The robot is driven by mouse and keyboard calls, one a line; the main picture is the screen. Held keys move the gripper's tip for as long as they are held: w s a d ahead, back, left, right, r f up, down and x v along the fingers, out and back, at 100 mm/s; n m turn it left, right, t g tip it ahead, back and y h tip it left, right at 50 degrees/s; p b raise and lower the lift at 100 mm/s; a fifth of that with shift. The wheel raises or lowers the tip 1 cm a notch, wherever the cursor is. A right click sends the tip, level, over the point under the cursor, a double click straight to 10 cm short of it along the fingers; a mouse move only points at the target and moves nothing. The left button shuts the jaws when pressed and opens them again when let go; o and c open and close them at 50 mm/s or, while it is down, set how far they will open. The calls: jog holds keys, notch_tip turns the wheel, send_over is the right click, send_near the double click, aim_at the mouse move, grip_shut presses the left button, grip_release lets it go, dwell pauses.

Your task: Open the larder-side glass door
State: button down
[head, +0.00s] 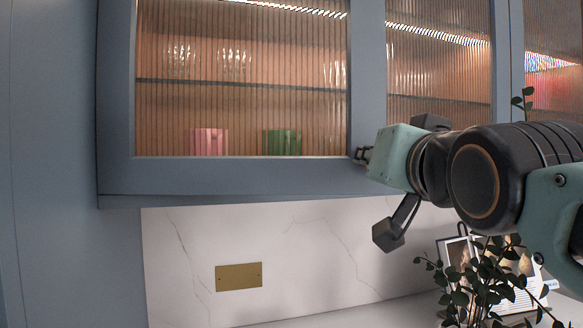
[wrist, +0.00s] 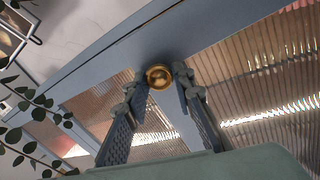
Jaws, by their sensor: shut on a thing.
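The leftmost glass door (head: 116,110) of the wall cupboard has a blue-grey frame and reeded glass, and stands beside a tall blue-grey panel. It looks shut in the head view. My gripper (head: 362,155) is at the door's lower right corner, reaching in from the right. In the wrist view, a round brass knob (wrist: 159,76) sits between the fingertips of my gripper (wrist: 161,88), which is shut on it. The knob is hidden behind the fingers in the head view. The door frame (wrist: 105,45) runs diagonally across the wrist view.
More glass doors (head: 438,60) continue right. Pink (head: 208,142) and green (head: 282,142) items show behind the glass. Below are a marble backsplash (head: 330,240), a brass plate (head: 239,277), and a plant (head: 485,285) with pictures under my arm. The space before the left door looks clear.

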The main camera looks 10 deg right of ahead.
jog(key=shift+s+r, duration=0.2)
jog(key=c, duration=1.6)
grip_release()
jog(key=shift+f, duration=0.15)
jog(key=shift+a, duration=0.1)
jog(key=s, duration=0.4)
jog(key=s+a, duration=0.1)
jog(key=s, duration=0.2)
jog(key=s+a, duration=0.1)
jog(key=s, duration=0.3)
jog(key=shift+s+a, duration=0.2)
jog(key=shift+s, duration=0.15)
